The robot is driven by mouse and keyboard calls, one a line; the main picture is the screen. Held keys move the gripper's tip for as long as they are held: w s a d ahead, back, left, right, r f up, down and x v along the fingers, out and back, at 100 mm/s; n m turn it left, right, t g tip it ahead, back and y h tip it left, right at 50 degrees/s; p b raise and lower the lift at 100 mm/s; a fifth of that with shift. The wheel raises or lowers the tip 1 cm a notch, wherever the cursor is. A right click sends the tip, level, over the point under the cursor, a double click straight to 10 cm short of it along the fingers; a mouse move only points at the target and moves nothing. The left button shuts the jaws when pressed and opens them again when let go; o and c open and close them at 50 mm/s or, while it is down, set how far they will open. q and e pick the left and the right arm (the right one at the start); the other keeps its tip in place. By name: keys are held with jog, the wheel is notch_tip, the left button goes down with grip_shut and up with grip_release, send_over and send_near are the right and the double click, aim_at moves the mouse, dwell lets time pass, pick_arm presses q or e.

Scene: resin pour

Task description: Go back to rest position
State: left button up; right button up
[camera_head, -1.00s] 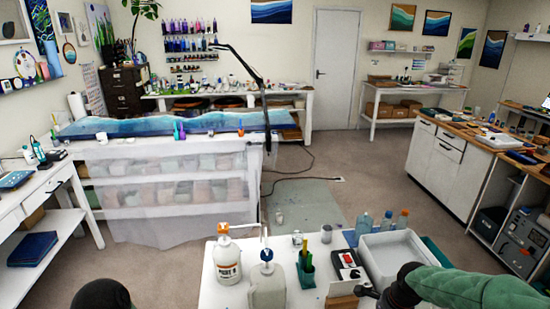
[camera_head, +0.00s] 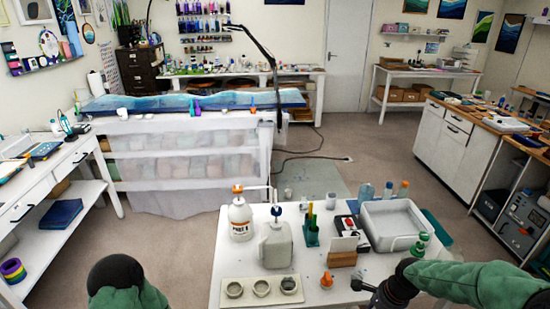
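My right arm comes in from the lower right with a green sleeve. My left arm shows at the lower left only as a black rounded joint and green sleeve, left of the table. My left gripper's fingers are not visible.
The table holds a PART B bottle (camera_head: 241,219), a grey jug (camera_head: 275,245), a cup holder (camera_head: 259,290), a green pen cup (camera_head: 311,236), a wooden card stand (camera_head: 343,258) and a grey tray (camera_head: 382,233). A white side desk (camera_head: 75,160) stands left. Carpet between is clear.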

jog(key=s+a+f+n+y, duration=0.1)
jog(key=s+a+f+n, duration=0.6)
jog(key=f, duration=0.4)
jog(key=s+a+f+n+g+y, duration=0.1)
jog(key=s+a+f+n, duration=0.5)
jog(key=s+a+f, duration=0.4)
jog(key=shift+s+a+f+n, duration=0.25)
jog(key=shift+a+f+n, duration=0.2)
jog(key=shift+a, duration=0.6)
